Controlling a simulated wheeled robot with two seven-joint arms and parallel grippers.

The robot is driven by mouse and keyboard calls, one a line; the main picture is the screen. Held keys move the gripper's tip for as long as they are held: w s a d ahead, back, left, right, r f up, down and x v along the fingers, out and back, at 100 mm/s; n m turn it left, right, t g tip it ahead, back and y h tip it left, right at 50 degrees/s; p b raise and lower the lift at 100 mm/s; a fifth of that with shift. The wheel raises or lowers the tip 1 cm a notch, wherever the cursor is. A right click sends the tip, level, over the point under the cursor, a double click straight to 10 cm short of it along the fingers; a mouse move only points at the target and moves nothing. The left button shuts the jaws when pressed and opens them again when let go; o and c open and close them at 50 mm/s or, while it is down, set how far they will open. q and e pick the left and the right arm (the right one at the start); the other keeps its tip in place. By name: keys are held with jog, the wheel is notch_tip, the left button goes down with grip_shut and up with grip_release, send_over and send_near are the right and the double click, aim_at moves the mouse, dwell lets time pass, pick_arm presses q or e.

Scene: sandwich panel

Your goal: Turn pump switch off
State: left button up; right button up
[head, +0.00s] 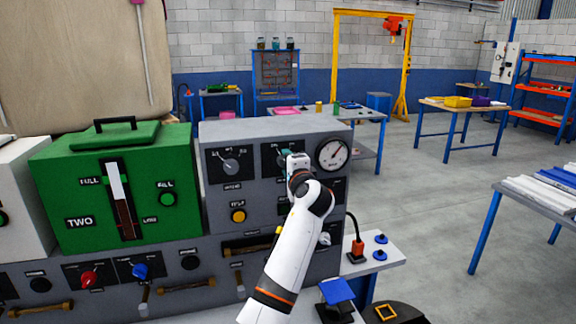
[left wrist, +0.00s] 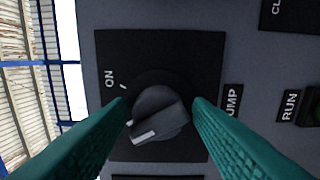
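The pump switch, a dark grey rotary knob (left wrist: 160,112), sits on a black plate (left wrist: 190,48) in the left wrist view. The plate shows "ON" and a white tick; a partly covered "PUMP" label is beside it. The knob's white pointer mark is at its lower left, away from the "ON" tick. My left gripper (left wrist: 163,104) has its green fingers on either side of the knob, with what looks like a narrow gap at each. In the head view the left gripper (head: 289,150) covers most of this switch on the grey panel. My right gripper is not in view.
A similar rotary switch (head: 231,166) is left of the gripper and a round gauge (head: 333,153) right of it. A yellow button (head: 238,216) lies below. A green box (head: 70,205) stands at left. A "RUN" button (left wrist: 309,104) is near the pump plate.

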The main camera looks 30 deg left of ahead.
pick_arm(q)
jog(key=shift+o, duration=0.8)
jog(key=b+v, duration=0.3)
jog(key=v, duration=0.9)
